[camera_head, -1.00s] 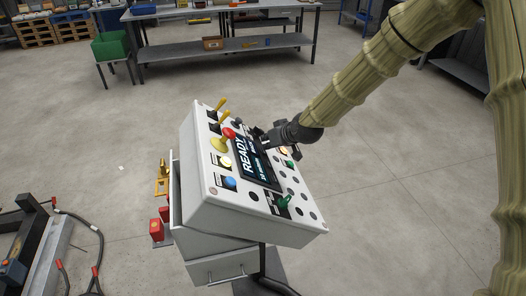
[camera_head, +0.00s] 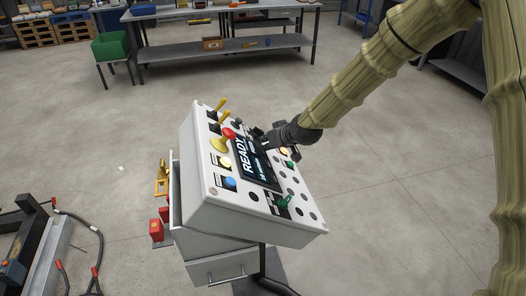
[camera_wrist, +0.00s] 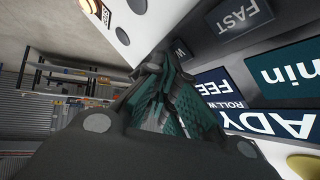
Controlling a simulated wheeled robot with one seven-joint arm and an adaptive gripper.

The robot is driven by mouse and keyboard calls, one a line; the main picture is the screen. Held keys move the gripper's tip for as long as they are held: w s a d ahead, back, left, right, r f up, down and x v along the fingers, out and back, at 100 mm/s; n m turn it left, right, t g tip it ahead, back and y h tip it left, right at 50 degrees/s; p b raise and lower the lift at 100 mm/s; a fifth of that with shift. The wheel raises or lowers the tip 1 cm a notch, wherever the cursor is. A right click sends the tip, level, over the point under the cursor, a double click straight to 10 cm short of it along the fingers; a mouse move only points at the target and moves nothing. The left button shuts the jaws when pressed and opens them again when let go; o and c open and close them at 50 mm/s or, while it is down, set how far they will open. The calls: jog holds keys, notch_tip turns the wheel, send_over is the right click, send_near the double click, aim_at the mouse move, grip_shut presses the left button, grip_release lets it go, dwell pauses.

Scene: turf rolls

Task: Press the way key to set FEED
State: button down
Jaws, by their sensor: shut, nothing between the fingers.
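A white sloped control console (camera_head: 205,192) stands in the middle of the head view. Its dark display (camera_head: 256,172) reads READY. My gripper (camera_head: 264,143) is at the upper right edge of the display, with its fingers together and empty. In the wrist view the closed fingertips (camera_wrist: 160,58) are close to the panel, beside a dark key mostly hidden, with a "W" showing (camera_wrist: 181,50). A dark key reading FAST (camera_wrist: 240,18) is to the right. A blue tile beginning "FEE" (camera_wrist: 214,88) is partly covered by my fingers. Contact cannot be told.
The console carries yellow levers (camera_head: 221,106), a red mushroom button (camera_head: 229,133), a blue button (camera_head: 230,182) and a green switch (camera_head: 284,201). A shelved bench (camera_head: 220,47) stands behind.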

jog(key=shift+w+d+r+p, duration=0.15)
jog(key=shift+d+r+p, duration=0.2)
jog(key=shift+d+r, duration=0.15)
jog(key=d+r+p, duration=0.1)
jog(key=r, duration=0.1)
jog(key=d+r+p, duration=0.1)
jog(key=d+r, duration=0.1)
jog(key=shift+w+p, duration=0.3)
jog(key=shift+w, duration=0.1)
jog(key=shift+a+f, duration=0.1)
dwell(0.8)
